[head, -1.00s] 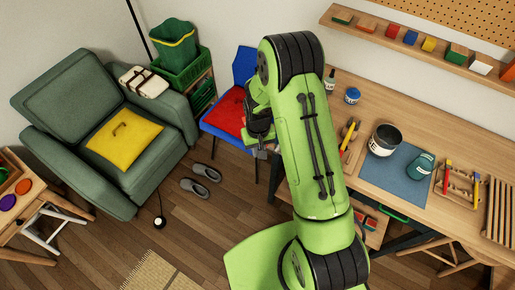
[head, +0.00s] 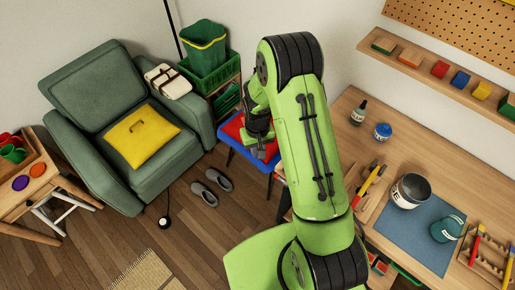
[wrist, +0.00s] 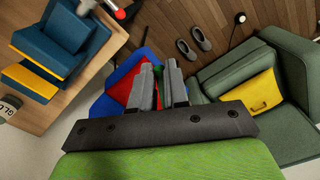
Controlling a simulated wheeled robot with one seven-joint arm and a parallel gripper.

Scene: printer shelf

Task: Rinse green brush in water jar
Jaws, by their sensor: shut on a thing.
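My gripper (head: 256,146) is over the red and blue chair in the head view, away from the table. In the wrist view my gripper (wrist: 158,70) is shut on a thin green thing (wrist: 159,74), likely the green brush; the fingers hide most of it. A grey open pot (head: 408,196) with a white label stands on the blue mat at the right of the head view. It may be the water jar; its label is unreadable and I cannot see water. Brushes or tools (head: 370,182) lie on a wooden rest beside it.
The table (head: 340,125) also bears a dark bottle (head: 358,112), a blue jar (head: 382,131) and a teal jar (head: 447,229). A wall shelf (head: 425,72) with blocks hangs above. The chair (head: 236,135) and green armchair (head: 120,130) stand left.

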